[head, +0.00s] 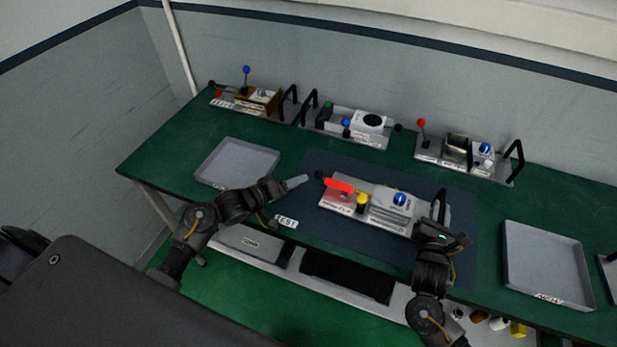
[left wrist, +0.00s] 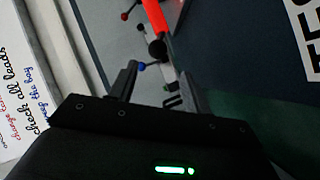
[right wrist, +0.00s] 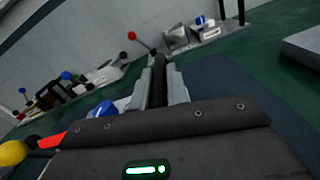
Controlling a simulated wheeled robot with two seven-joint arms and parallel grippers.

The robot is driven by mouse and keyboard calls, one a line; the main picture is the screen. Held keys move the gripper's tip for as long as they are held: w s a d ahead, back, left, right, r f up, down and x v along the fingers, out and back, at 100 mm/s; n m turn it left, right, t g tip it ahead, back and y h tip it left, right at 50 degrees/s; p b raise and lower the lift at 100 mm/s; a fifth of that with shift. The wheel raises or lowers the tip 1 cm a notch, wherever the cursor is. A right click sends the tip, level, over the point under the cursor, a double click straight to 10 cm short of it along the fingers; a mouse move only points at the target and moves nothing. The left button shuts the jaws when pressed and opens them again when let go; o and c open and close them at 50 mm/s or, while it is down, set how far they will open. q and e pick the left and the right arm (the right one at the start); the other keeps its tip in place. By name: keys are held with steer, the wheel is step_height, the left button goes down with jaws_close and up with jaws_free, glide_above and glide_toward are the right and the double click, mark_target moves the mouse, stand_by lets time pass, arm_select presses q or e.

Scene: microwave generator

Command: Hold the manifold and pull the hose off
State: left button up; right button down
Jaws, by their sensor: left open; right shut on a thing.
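The manifold (head: 375,215) is a pale grey unit on the dark blue mat, with a yellow knob (head: 362,201) and a blue knob (head: 400,198). A red bar-like piece (head: 339,186), seemingly the hose, lies at its left end with a black round tip (head: 319,175). The red piece (left wrist: 156,17) and black tip (left wrist: 157,48) also show in the left wrist view, beyond my fingers. My left gripper (head: 300,181) is open and empty, just left of the tip. My right gripper (right wrist: 158,85) is shut on the black handle (head: 441,203) at the manifold's right end.
Three other units stand along the back: one with a blue-topped lever (head: 246,72), one with a white box (head: 370,122), one with a red-topped lever (head: 422,124). Empty grey trays lie left (head: 238,160) and right (head: 545,265).

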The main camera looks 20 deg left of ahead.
arm_select(q)
steer(key=shift+v, duration=2.05)
arm_select(e)
steer(key=shift+d+f, duration=0.1)
steer(key=shift+f, duration=0.15)
steer(key=c, duration=1.7)
jaws_free()
arm_select(q)
steer(key=shift+w+f, duration=0.1)
steer(key=shift+w, duration=0.05)
arm_select(e)
steer(key=o, duration=0.4)
steer(key=shift+w+d, duration=0.1)
steer(key=shift+w, duration=0.05)
steer(key=shift+r, duration=0.1)
steer(key=s, duration=1.2)
steer(key=shift+a, duration=0.2)
steer(key=shift+s, duration=0.1)
